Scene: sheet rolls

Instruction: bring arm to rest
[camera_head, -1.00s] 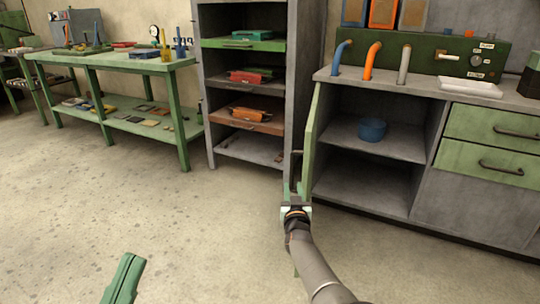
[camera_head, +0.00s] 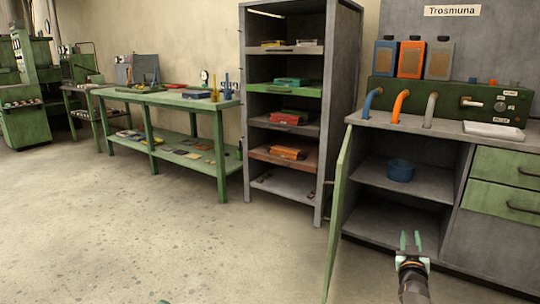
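My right gripper (camera_head: 410,242) shows at the lower right, in front of the open cabinet (camera_head: 398,222). Its two green fingers point up and stand apart, with nothing between them. The green cabinet door (camera_head: 343,212) stands open to the left of the gripper, apart from it. Of my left arm only a tiny green tip shows at the bottom edge; its fingers are out of view.
A blue bowl (camera_head: 400,170) sits on the cabinet's upper shelf. Closed green drawers (camera_head: 505,180) are at the right. A grey shelf rack (camera_head: 328,120) and a green workbench (camera_head: 222,150) stand at the left. The floor (camera_head: 150,230) in front is clear.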

